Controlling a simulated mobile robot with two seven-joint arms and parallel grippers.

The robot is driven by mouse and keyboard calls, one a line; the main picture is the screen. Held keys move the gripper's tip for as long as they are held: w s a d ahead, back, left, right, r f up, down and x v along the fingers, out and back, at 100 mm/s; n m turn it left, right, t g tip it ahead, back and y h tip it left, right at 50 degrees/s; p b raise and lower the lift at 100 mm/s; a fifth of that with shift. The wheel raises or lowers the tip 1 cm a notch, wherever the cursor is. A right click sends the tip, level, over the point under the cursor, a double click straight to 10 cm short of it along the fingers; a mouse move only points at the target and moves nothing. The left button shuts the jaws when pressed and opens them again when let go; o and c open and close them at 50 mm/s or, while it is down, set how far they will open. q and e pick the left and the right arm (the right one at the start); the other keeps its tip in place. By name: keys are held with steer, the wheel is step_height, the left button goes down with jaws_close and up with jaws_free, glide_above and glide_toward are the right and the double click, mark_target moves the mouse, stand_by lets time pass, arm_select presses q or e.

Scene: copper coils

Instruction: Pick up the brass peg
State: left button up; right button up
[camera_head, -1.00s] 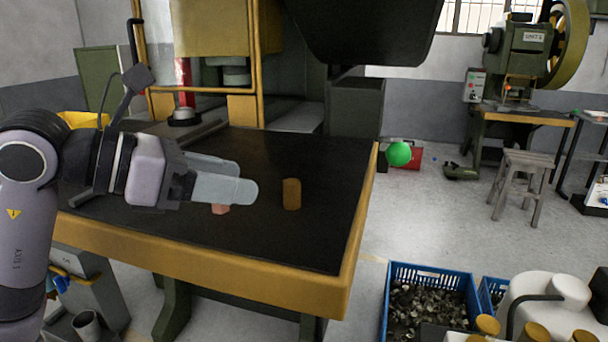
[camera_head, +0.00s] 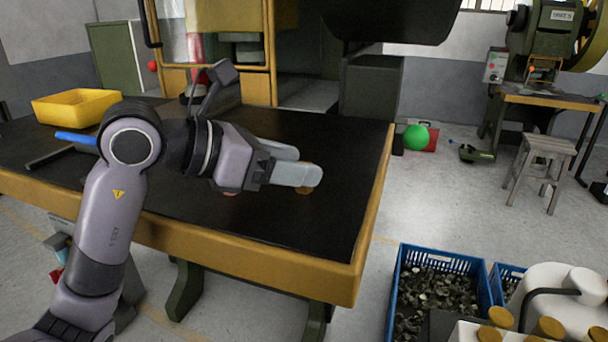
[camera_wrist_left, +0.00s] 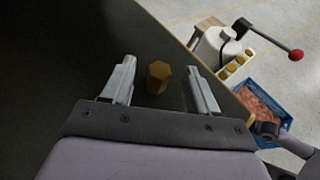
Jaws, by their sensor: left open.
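The brass peg (camera_wrist_left: 158,78) stands on the dark tabletop (camera_head: 330,225). In the left wrist view it is between the two spread fingers of my left gripper (camera_wrist_left: 160,82), nearer the left finger, with a gap on both sides. In the head view, the fingers of my left gripper (camera_head: 297,166) cover most of the peg (camera_head: 304,190); only small parts show around the near fingertip. My left gripper is open and holds nothing. My right gripper is not in view.
A small copper-coloured piece (camera_head: 231,194) lies on the table below my left gripper, mostly hidden. A yellow bin (camera_head: 76,107) and a blue-handled tool (camera_head: 76,137) are at the table's left. Blue crates (camera_head: 432,253) stand on the floor at right. The table's front right is clear.

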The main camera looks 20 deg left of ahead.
arm_select(q)
jaws_close()
